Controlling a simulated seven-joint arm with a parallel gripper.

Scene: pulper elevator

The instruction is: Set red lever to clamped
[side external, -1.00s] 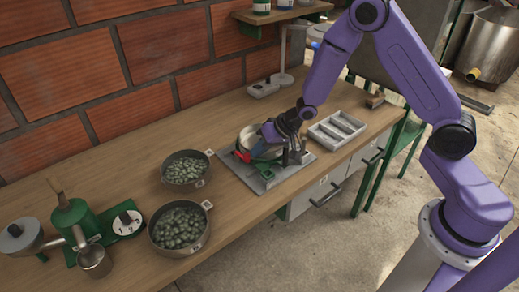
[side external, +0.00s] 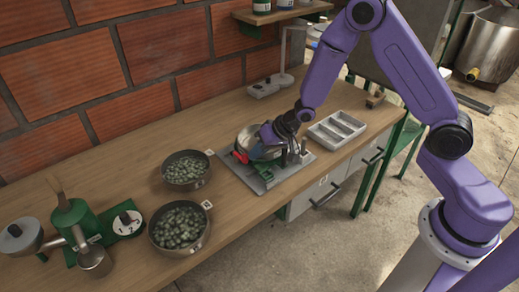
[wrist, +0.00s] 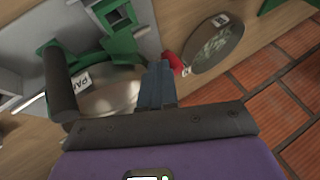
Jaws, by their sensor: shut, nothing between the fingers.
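The red lever (side external: 240,156) is at the left side of the grey fixture plate (side external: 275,183) in the side external view. In the wrist view its red end (wrist: 176,64) shows just beyond my fingertips, near a green bracket (wrist: 118,42). My gripper (side external: 266,134) is above the metal pan in the fixture, at the lever's right. In the wrist view my gripper (wrist: 160,72) has its fingers together with nothing between them. The fingertips are close to the lever; I cannot tell whether they touch. The lever's far end is partly hidden.
Two bowls of green beans, one behind (side external: 186,169) and one in front (side external: 180,227), stand left of the fixture. A grey divided tray (side external: 337,129) is at its right. A green grinder-like device (side external: 75,225) and a scale stand at far left. Bare wood lies behind the fixture.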

